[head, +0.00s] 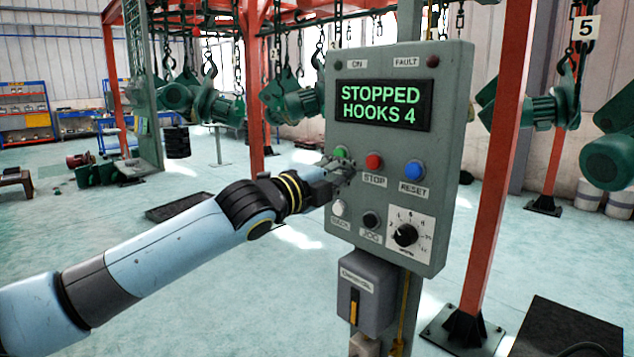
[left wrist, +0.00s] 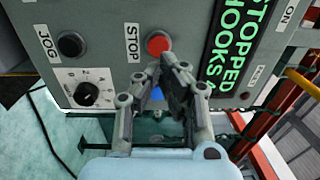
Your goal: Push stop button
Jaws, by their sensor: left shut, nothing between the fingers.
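The red stop button (head: 374,161) sits on a grey control box (head: 452,150), above its STOP label. The display (head: 382,105) reads "STOPPED HOOKS 4". A green button (head: 340,153) is to its left and a blue reset button (head: 414,170) to its right. My left gripper (head: 343,172) is shut and empty in front of the panel, just left of the stop button in the head view. In the left wrist view, the red button (left wrist: 158,44) shows just beyond the fingertips (left wrist: 168,62); contact cannot be told. My right gripper is not in view.
White and black buttons and a dial (head: 405,235) lie lower on the box. A smaller switch box (head: 366,290) hangs below. A red post (head: 490,190) stands to the right. Green hoists (head: 205,100) hang behind.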

